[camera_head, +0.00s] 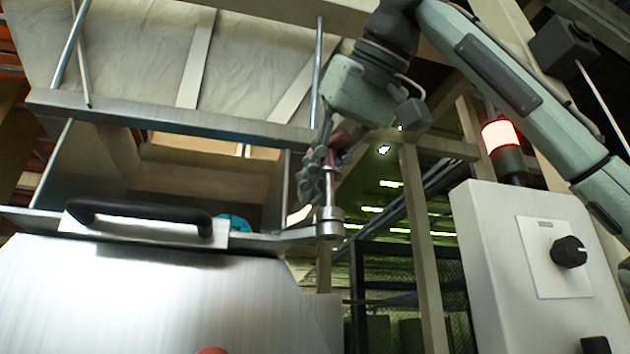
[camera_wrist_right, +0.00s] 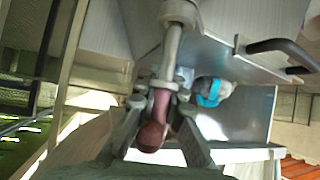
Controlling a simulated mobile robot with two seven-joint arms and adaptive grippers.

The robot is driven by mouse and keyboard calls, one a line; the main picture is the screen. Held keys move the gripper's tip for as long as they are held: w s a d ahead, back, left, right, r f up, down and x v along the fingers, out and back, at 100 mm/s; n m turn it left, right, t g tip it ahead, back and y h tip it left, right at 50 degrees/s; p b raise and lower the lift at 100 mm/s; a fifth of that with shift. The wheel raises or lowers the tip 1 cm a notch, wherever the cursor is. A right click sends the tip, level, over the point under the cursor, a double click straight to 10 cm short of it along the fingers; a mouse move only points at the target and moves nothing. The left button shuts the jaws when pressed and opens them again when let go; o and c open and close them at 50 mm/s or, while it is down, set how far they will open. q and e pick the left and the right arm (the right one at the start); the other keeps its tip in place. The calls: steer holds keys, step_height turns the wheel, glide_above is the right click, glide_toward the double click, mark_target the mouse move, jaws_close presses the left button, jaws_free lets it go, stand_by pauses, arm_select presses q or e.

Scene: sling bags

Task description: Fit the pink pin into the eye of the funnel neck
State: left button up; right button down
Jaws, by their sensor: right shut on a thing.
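The pink pin has a dark pink grip (camera_head: 345,140) and a pale metal shaft; it also shows in the wrist view (camera_wrist_right: 155,122). My right gripper (camera_head: 330,165) is shut on the pink grip, with its fingers on both sides in the wrist view (camera_wrist_right: 160,112). The shaft points down to the round metal eye (camera_head: 330,228) at the end of a steel arm on the funnel neck. The eye also shows at the top of the wrist view (camera_wrist_right: 179,13). The shaft appears to meet the eye; its lower end is hidden, so depth is unclear. My left gripper is out of view.
A steel housing (camera_head: 150,295) with a black bar handle (camera_head: 140,215) stands at left. A blue item (camera_head: 233,222) lies behind it. A control box (camera_head: 520,270) with a black knob and a lit beacon (camera_head: 501,138) stands at right. Frame beams surround the gripper.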

steer(key=shift+f+b, duration=1.15)
steer(key=shift+f, duration=0.4)
steer(key=c, duration=1.9)
jaws_free()
steer(key=o, duration=0.3)
steer(key=shift+a, duration=0.1)
steer(key=shift+o, duration=0.2)
steer(key=shift+f, duration=0.1)
steer(key=v, duration=1.2)
steer(key=shift+r, duration=0.3)
